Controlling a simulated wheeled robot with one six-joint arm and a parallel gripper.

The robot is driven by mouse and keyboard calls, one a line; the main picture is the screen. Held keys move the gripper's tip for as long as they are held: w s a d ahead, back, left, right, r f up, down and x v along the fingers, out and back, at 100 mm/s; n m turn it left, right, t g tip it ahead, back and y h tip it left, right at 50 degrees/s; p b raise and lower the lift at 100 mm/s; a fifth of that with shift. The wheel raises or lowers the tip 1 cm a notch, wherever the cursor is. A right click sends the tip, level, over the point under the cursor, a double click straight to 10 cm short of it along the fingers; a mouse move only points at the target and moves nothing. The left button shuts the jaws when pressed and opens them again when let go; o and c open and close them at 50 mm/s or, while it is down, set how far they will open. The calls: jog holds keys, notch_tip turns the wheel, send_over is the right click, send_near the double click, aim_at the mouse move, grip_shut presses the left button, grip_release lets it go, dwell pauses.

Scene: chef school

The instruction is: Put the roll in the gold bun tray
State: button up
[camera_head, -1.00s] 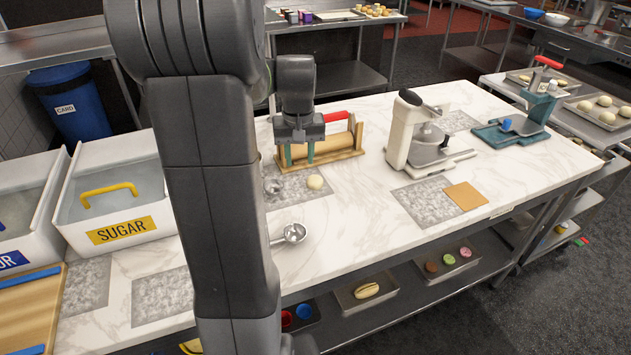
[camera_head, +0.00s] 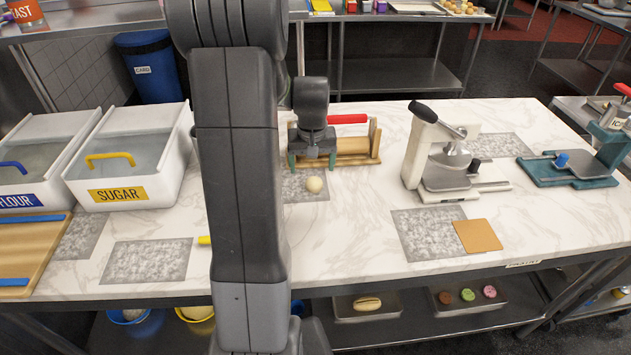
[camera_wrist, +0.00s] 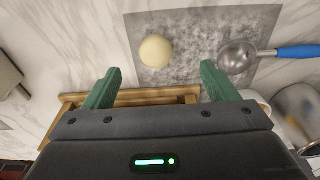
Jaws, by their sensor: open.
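A round pale dough ball, seemingly the roll (camera_head: 314,184), sits on a grey speckled patch of the marble counter. It also shows in the wrist view (camera_wrist: 156,51), ahead of the fingertips and between their lines. My gripper (camera_head: 312,160) has its green fingers spread and empty, beyond the ball, over the wooden rolling-pin stand. In the wrist view my gripper (camera_wrist: 160,70) is not touching the ball. I cannot pick out a gold bun tray; a tray of small buns (camera_head: 459,8) stands on the far table, its colour unclear.
A metal scoop with a blue handle (camera_wrist: 238,57) lies beside the ball. The wooden stand (camera_head: 352,152) is by my fingers. A white press (camera_head: 437,150) and a teal press (camera_head: 585,165) stand to the right; sugar (camera_head: 125,165) and flour bins stand left. A shelf tray holds a long bun (camera_head: 367,303).

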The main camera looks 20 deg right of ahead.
aim_at(314, 177)
jog(key=shift+w+d+f+p, duration=0.15)
jog(key=shift+w+f+p, duration=0.1)
jog(key=shift+f, duration=0.8)
jog(key=shift+w+d+f+p, duration=0.15)
jog(key=shift+f+p, duration=0.1)
jog(key=shift+f, duration=0.75)
jog(key=shift+w+d+f+p, duration=0.15)
jog(key=shift+w+f+p, duration=0.1)
jog(key=shift+f, duration=0.8)
jog(key=c, duration=1.1)
